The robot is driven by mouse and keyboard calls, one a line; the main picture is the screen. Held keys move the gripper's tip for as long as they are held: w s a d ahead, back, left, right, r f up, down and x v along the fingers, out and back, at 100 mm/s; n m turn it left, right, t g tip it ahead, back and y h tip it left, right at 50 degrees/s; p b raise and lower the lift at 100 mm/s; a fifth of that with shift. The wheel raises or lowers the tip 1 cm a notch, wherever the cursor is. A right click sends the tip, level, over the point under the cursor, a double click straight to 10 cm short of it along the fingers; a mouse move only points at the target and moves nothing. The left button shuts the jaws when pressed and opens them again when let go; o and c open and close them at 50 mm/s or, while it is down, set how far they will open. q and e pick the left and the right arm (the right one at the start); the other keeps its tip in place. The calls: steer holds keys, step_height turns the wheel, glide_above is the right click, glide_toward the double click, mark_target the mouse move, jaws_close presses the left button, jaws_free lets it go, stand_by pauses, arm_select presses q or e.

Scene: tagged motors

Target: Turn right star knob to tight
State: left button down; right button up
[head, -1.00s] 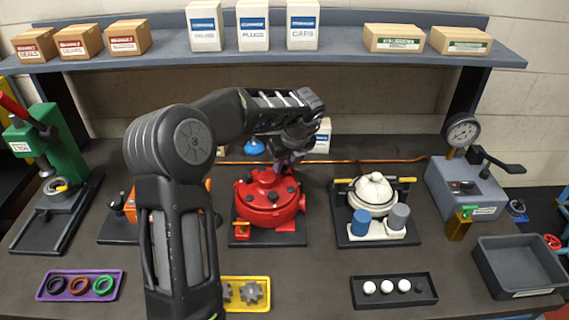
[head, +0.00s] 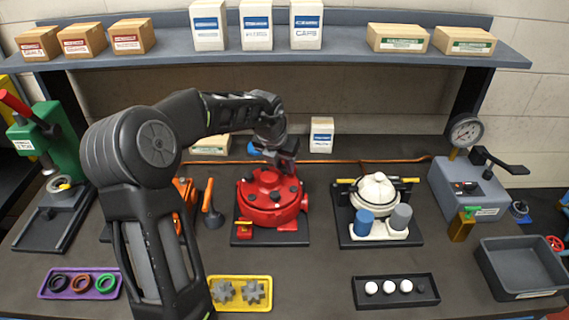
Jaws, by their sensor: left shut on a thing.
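The red motor (head: 258,208) stands on a dark base plate (head: 262,238) in the middle of the bench. Dark knobs show on its round cover, one near the front (head: 276,196) and one at the left (head: 248,179). My left gripper (head: 284,168) points down at the back right of the cover. It is shut on a star knob, which its fingers mostly hide. I cannot read how tight the knob is. My right gripper is not in view.
A white motor (head: 376,188) stands to the right on its own plate. An orange-handled tool (head: 208,196) stands to the left. A yellow tray (head: 240,305) and a black tray (head: 395,303) lie in front. A copper pipe (head: 340,161) runs behind.

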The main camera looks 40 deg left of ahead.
arm_select(q)
steer(key=m, duration=0.2)
steer(key=m+h, duration=0.1)
steer(key=m, duration=0.1)
steer(key=shift+w+a+r+m+h, duration=0.1)
steer(key=shift+a+r+m+h, duration=0.05)
steer(key=shift+a+m+h, duration=0.2)
steer(key=m+h, duration=0.1)
steer(key=m, duration=0.2)
steer(key=shift+w+a+m+g, duration=0.1)
steer(key=shift+m+g, duration=0.2)
steer(key=shift+m, duration=0.05)
steer(key=m+h, duration=0.1)
steer(key=m, duration=0.1)
steer(key=m+g, duration=0.1)
steer(key=m, duration=0.1)
steer(key=shift+w+a+h, duration=0.1)
steer(key=shift+w+h, duration=0.05)
steer(key=shift+h, duration=0.2)
steer(key=shift+w+a+m+g+h, duration=0.1)
steer(key=shift+m+g+h, duration=0.3)
steer(key=shift+m, duration=1.3)
steer(key=shift+r, duration=0.1)
steer(key=c, duration=1.5)
jaws_free()
steer(key=shift+o, duration=0.2)
